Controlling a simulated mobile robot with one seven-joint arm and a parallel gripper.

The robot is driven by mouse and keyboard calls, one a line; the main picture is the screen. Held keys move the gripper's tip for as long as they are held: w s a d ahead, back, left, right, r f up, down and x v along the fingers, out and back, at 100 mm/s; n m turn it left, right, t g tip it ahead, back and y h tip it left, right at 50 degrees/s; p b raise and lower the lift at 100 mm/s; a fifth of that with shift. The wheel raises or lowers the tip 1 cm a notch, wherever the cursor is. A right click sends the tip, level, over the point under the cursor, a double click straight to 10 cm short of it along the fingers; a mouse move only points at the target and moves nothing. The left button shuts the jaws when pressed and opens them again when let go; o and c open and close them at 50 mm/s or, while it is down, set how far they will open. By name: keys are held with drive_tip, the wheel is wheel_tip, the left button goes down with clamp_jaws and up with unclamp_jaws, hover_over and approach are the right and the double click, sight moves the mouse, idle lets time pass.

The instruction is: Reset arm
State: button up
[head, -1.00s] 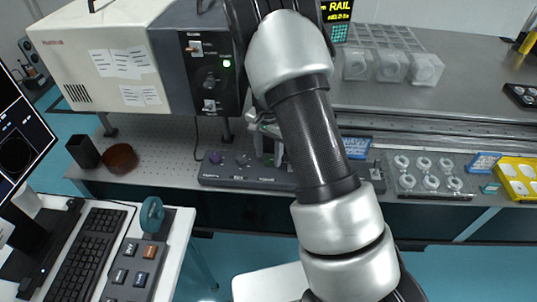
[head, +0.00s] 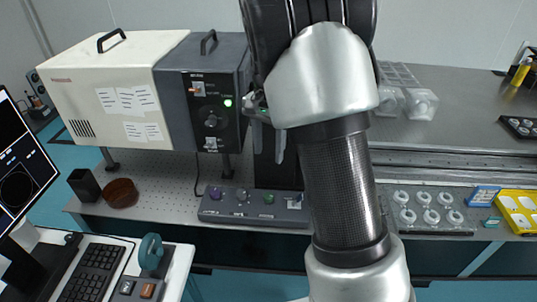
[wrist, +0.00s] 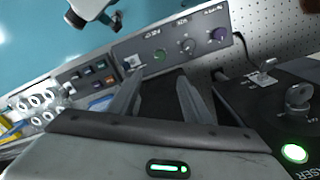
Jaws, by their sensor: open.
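My arm (head: 345,190) rises through the middle of the head view, with its carbon tube and silver joints in front of the optical table. My gripper (wrist: 160,95) shows two grey fingers, apart, with nothing between them in the wrist view. In the head view my gripper (head: 268,148) is partly hidden by the arm, just right of the dark laser box front (head: 212,110). It hangs above the table, beyond the grey control panel with knobs (head: 240,205).
A cream instrument housing (head: 105,85) adjoins the laser box. A brown round dish (head: 121,193) and a black cup (head: 84,185) stand at the table's left. A tray of round optics (head: 425,208) and a yellow tray (head: 518,212) lie right. A keyboard (head: 92,272) is lower left.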

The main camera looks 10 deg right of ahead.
idle(0.3)
drive_tip(key=s+r+n+t+p, duration=0.2)
drive_tip(key=s+r+n, duration=0.2)
drive_tip(key=s+r, duration=0.5)
drive_tip(key=s+r+n+t+p, duration=0.3)
drive_tip(key=s+r, duration=0.7)
drive_tip(key=s, duration=0.7)
drive_tip(key=shift+a+r+n+t, duration=0.25)
drive_tip(key=shift+a+n+t, duration=0.1)
drive_tip(key=shift+n, duration=0.85)
drive_tip(key=c, duration=0.3)
drive_tip(key=shift+a, duration=0.1)
drive_tip(key=shift+c, duration=0.3)
